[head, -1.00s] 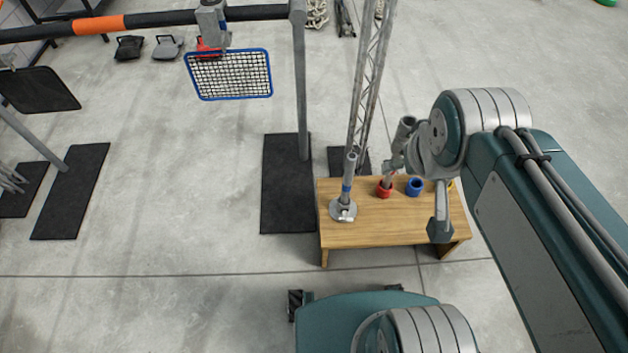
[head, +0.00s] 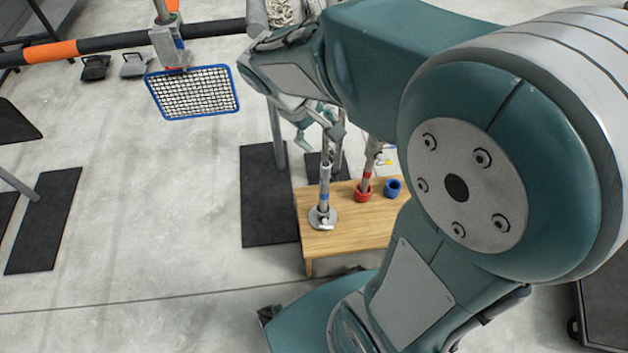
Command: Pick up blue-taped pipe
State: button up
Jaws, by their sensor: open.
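The blue-taped pipe (head: 324,192) is a grey pipe with a blue band, standing upright on a round grey base (head: 322,218) at the left end of the wooden table (head: 345,240). A red-taped pipe (head: 372,158) stands slightly tilted in a red cup (head: 362,194) to its right. A blue cup (head: 393,188) is right of the red one. My gripper (head: 320,132) is open and appears empty. It shows above the blue-taped pipe's top in the picture, apart from it. My arm hides the table's right end.
A blue-framed net (head: 192,92) hangs at left from a black bar (head: 120,40). Black mats (head: 268,195) lie left of and behind the table. A dark cart-like object (head: 603,305) is at the lower right. The floor at left is mostly clear.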

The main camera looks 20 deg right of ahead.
jog(key=w+d+f+n+g+h, duration=0.2)
jog(key=w+f+n+h, duration=0.25)
jog(key=w+f, duration=0.55)
jog(key=n+t+h, duration=0.7)
jog(key=n+t, duration=0.4)
jog(key=n, duration=0.5)
send_near(321, 194)
jog(key=d, duration=0.1)
jog(key=shift+y, duration=0.25)
jog(key=x, duration=1)
jog(key=shift+w+d+r, duration=0.2)
jog(key=shift+w+d, duration=0.1)
grip_shut()
